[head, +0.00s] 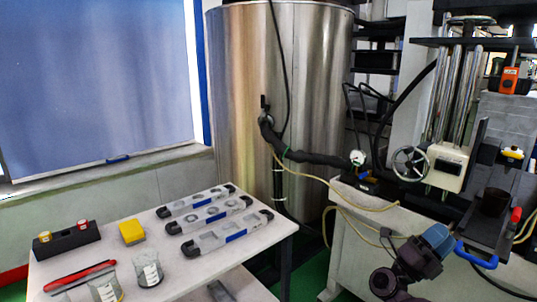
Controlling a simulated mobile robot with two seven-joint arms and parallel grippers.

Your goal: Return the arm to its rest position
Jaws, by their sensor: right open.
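My right arm shows at the lower right, with a blue-grey cap and dark joints, in front of the grey machine base. My right gripper (388,284) is low at the bottom edge, open, with nothing seen in it. Its fingers are dark, small and hard to make out. It is to the right of the white table (190,262) and apart from the things on it. My left gripper is not in view.
A steel tank (240,90) stands behind. A press (448,165) with a blue handle (476,256) stands right.

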